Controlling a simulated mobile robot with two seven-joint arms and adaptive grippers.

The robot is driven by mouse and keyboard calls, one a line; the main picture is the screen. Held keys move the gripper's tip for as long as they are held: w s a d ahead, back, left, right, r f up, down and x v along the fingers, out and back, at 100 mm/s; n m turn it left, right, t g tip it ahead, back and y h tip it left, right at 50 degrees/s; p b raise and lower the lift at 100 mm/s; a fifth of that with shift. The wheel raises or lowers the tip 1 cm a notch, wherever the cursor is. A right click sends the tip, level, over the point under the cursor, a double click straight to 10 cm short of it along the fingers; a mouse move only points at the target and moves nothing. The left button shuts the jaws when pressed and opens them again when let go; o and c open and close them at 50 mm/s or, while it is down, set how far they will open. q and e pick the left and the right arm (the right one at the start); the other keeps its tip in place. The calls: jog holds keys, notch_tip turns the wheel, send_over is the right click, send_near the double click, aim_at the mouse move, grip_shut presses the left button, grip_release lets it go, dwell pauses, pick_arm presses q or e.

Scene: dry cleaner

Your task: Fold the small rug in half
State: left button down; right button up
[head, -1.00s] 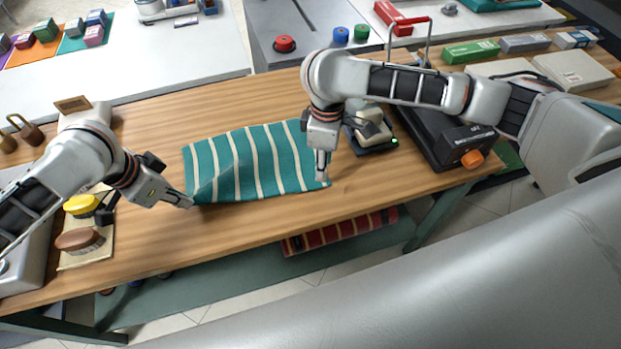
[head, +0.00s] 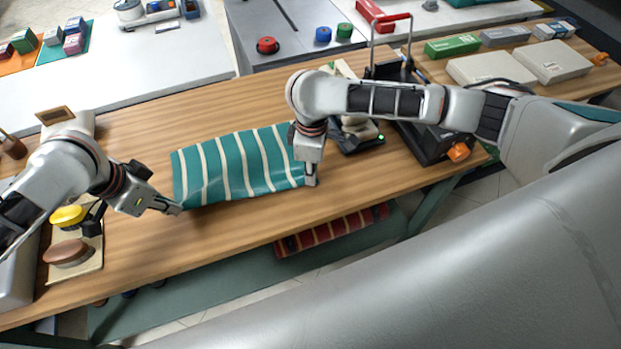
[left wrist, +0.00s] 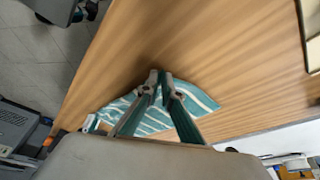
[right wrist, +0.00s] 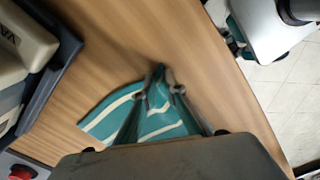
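The small rug (head: 235,165) is teal with cream stripes and lies spread on the wooden table in the head view. My left gripper (head: 178,209) is at its front left corner and my right gripper (head: 310,180) at its front right corner. In the left wrist view the fingertips (left wrist: 160,80) are together, with the rug (left wrist: 150,122) rising to a point between the fingers. In the right wrist view the fingertips (right wrist: 162,75) are also closed, with the rug (right wrist: 150,125) gathered between them. The pinched cloth itself is mostly hidden by the fingers.
A yellow brush (head: 68,216) and a brown brush (head: 68,253) lie on a beige mat at the left. A black device (head: 435,140) stands right of the rug, near my right arm. A red striped rug (head: 335,228) lies on the shelf below. Table behind the rug is clear.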

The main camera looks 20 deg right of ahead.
jog(key=shift+d+f, duration=0.1)
jog(key=shift+d, duration=0.05)
grip_shut()
pick_arm(q)
jog(key=shift+w, duration=0.1)
pick_arm(e)
jog(key=shift+r, duration=2.55)
pick_arm(q)
jog(key=shift+r, duration=0.1)
pick_arm(e)
jog(key=shift+r, duration=0.1)
